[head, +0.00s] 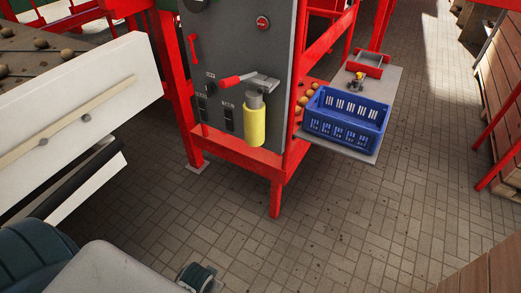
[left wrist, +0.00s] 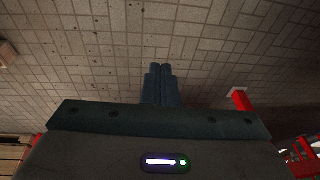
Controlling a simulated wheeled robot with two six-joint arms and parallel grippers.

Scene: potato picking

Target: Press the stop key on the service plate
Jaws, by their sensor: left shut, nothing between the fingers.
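The dark grey service plate (head: 225,50) stands upright in a red frame at the upper middle of the head view. A round red button (head: 263,23) with pale lettering sits near its upper right; the lettering is too small to read, so I cannot be sure it is the stop key. My left gripper (left wrist: 159,84) shows in the left wrist view, shut and empty, above the paved floor and away from the plate. In the head view only parts of my left arm show at the bottom left. My right gripper is not in view.
A red lever (head: 193,50), a red-handled valve (head: 230,82), dark switches (head: 229,118) and a yellow cylinder (head: 255,124) are on the plate. A blue crate (head: 343,136) rests on a shelf at right. A white-sided conveyor (head: 95,75) flanks the left. Floor (head: 330,220) in front is clear.

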